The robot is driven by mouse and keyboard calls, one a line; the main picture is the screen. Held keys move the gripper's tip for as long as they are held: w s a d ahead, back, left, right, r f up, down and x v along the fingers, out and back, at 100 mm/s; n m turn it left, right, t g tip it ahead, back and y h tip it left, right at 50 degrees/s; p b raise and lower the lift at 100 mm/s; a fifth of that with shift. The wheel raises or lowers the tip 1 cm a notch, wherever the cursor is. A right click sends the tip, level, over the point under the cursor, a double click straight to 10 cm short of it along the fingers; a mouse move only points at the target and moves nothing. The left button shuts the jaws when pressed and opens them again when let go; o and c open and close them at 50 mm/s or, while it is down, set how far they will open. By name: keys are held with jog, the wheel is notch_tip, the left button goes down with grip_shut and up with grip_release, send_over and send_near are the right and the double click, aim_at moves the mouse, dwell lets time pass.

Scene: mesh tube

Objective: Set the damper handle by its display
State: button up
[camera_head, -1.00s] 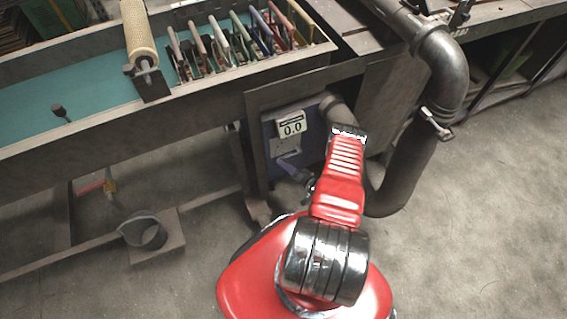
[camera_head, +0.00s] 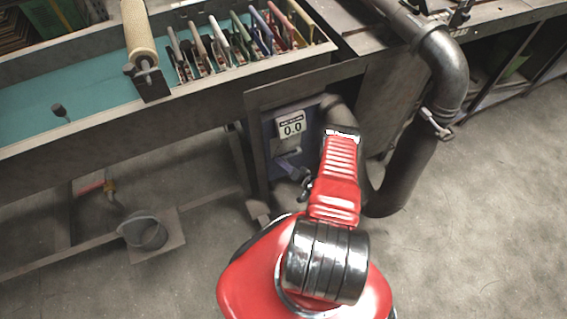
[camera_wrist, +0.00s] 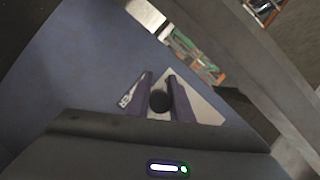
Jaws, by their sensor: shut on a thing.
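The display (camera_head: 291,129) is a small white panel on a blue box under the bench, and it reads 0.0. My gripper (camera_head: 286,163) is at the pale plate below the display, partly hidden by my wrist. In the wrist view its two purple fingers (camera_wrist: 161,98) are shut on a dark round knob (camera_wrist: 160,102), which I take for the end of the damper handle. The rest of the handle is hidden behind the knob and fingers. The pale plate (camera_wrist: 205,110) lies behind the fingers.
A thick grey pipe (camera_head: 410,160) bends down to the right of my arm, with a small lever clamp (camera_head: 437,125) on it. The long bench trough (camera_head: 90,135) stands above and left. A grey cup (camera_head: 150,233) sits on a low base. Floor at right is clear.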

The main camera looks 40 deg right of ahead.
grip_shut()
jog(key=shift+s+d, duration=0.1)
jog(key=shift+d, duration=0.3)
jog(key=shift+a, duration=0.25)
jog(key=shift+a, duration=0.15)
